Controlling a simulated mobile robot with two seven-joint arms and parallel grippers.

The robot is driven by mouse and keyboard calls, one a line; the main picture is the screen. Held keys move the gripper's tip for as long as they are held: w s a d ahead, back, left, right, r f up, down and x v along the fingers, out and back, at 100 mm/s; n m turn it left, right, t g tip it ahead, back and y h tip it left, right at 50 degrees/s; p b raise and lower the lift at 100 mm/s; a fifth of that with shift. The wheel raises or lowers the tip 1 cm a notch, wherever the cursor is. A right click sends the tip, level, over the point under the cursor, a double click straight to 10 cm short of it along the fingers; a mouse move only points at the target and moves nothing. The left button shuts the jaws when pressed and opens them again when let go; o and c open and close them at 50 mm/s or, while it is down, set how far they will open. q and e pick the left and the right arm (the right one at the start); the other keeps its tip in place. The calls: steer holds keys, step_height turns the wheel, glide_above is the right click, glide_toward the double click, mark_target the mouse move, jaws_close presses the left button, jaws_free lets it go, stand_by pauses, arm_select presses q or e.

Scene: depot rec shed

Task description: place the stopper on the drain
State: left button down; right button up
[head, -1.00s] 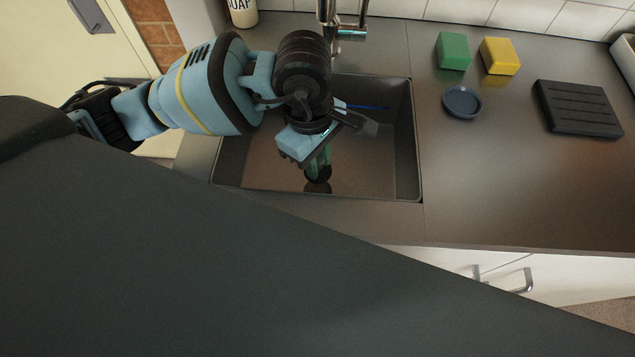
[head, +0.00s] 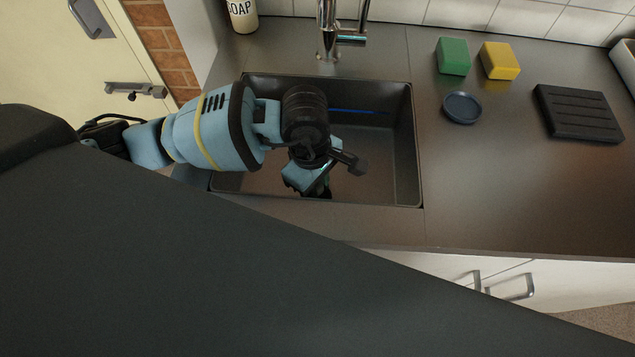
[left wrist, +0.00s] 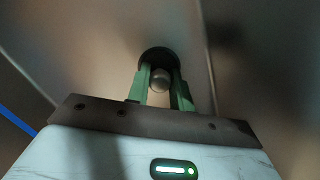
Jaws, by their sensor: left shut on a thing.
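My left gripper (head: 318,188) reaches down into the sink (head: 408,150), near its front wall. In the left wrist view its green fingers (left wrist: 166,85) are shut on the stopper, whose round grey knob (left wrist: 160,79) sits between the fingertips. The stopper's dark disc (left wrist: 157,55) shows just beyond the fingertips, over the brownish sink floor. No drain can be made out; it may be hidden under the disc or the arm. I cannot tell whether the disc touches the floor. My right gripper is not in view.
A thin blue item (head: 358,110) lies in the sink by the back wall. The tap (head: 330,35) stands behind it. Green (head: 453,56) and yellow (head: 499,60) blocks, a dark blue round dish (head: 461,107) and a black ribbed mat (head: 578,112) are on the right counter.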

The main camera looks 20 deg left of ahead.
arm_select(q)
steer(key=shift+f, duration=0.15)
steer(key=c, duration=1.2)
jaws_free()
steer(key=shift+c, duration=0.2)
step_height(320, 180, up, 12)
steer(key=a, duration=0.1)
steer(key=shift+w+a, duration=0.2)
steer(key=shift+w, duration=0.05)
